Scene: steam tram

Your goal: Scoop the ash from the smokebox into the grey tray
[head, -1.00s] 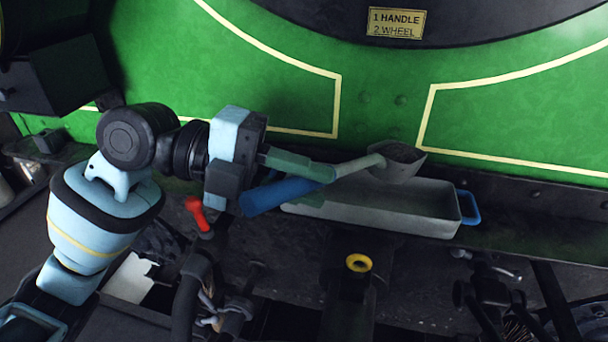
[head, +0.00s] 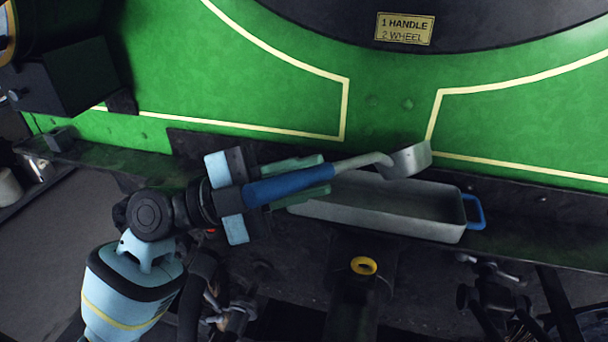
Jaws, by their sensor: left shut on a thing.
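My left gripper (head: 308,178) is shut on the blue handle of a scoop (head: 357,164). The scoop's grey neck runs right to a pale metal bowl (head: 411,159). The bowl is tipped on its side above the back edge of the grey tray (head: 437,232); no ash shows in it from here. The tray is long and shallow, with a blue handle at its right end. Its left end is partly behind my gripper and the scoop. Its visible floor looks grey, and I cannot tell whether ash lies on it. My right gripper is out of view.
A green panel with cream lines stands behind the tray. Above it is a dark curved edge with a yellow plate (head: 404,28) reading "1 HANDLE 2 WHEEL". A yellow ring (head: 364,266) sits on a dark fitting in front of the tray.

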